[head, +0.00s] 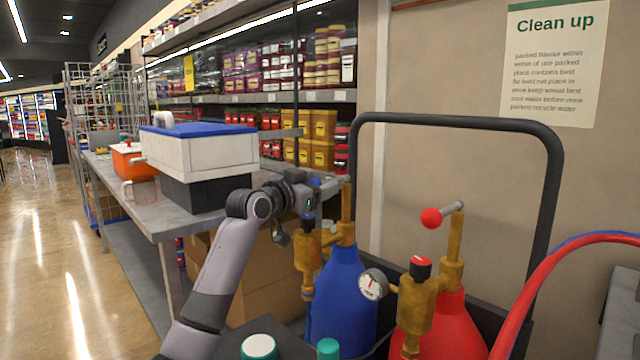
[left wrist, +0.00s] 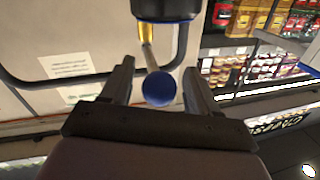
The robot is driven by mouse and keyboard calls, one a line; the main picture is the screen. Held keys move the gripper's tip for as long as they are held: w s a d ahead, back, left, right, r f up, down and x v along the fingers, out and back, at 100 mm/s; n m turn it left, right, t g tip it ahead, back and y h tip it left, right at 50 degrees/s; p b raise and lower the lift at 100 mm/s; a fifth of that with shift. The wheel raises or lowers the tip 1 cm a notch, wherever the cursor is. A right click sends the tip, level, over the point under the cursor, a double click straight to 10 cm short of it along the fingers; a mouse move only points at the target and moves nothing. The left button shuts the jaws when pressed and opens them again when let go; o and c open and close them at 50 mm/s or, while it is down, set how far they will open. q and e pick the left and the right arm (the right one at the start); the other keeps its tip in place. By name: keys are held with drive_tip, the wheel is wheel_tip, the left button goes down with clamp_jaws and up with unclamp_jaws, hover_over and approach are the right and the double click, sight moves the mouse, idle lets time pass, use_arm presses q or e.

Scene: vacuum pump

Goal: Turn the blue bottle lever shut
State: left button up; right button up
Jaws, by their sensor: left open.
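The blue bottle (head: 345,290) stands upright in a dark cart, with a brass valve (head: 347,220) on top. Its lever ends in a blue ball knob (head: 313,182), partly hidden by my left gripper (head: 324,192). In the left wrist view the blue knob (left wrist: 159,89) sits between the two open fingers of my left gripper (left wrist: 158,82), with gaps visible on both sides. The brass stem (left wrist: 147,45) leads back from the knob toward a dark blue rounded part at the top edge. My right gripper is not in view.
A red bottle (head: 455,325) with a red-knobbed lever (head: 431,218) and a gauge (head: 373,284) stand to the right. The cart's black handle (head: 458,118) arches behind. A steel table (head: 165,222) with a white-and-blue cooler (head: 200,150) is at left, close to my arm.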

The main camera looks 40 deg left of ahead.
use_arm(q)
drive_tip(key=shift+w, duration=0.55)
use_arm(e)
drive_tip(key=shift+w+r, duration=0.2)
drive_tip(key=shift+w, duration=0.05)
use_arm(q)
clamp_jaws()
